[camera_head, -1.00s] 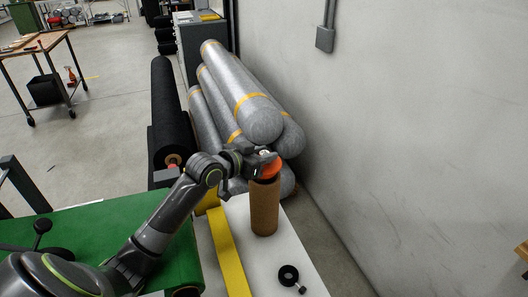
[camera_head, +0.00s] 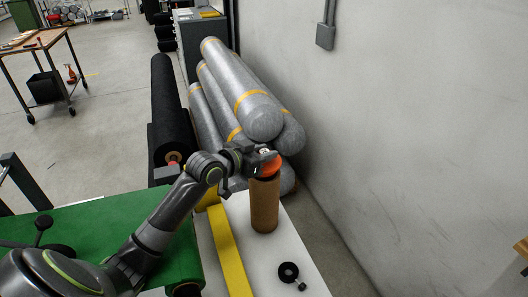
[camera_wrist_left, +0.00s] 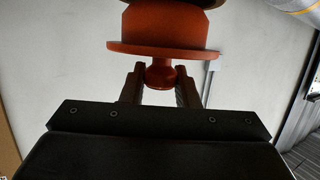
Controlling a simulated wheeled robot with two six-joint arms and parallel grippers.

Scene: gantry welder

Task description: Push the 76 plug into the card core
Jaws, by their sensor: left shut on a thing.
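The card core (camera_head: 265,206) is a brown cardboard tube standing upright on the white bench top. The orange plug (camera_head: 268,169) sits at its top end, with orange still showing above the core. My left gripper (camera_head: 266,153) is above the core, shut on the plug's knob. In the left wrist view the plug (camera_wrist_left: 165,28) shows its wide flange and body, with its small knob between the fingers of my left gripper (camera_wrist_left: 160,74). A brown edge of the core shows at the top of that view. How deep the plug sits is hard to tell. My right gripper is not in view.
A black ring-shaped part (camera_head: 288,272) lies on the white bench (camera_head: 255,255) in front of the core. A yellow strip (camera_head: 230,253) and a green surface (camera_head: 100,235) lie to the left. Large grey rolls (camera_head: 240,92) are stacked behind, and a wall stands at right.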

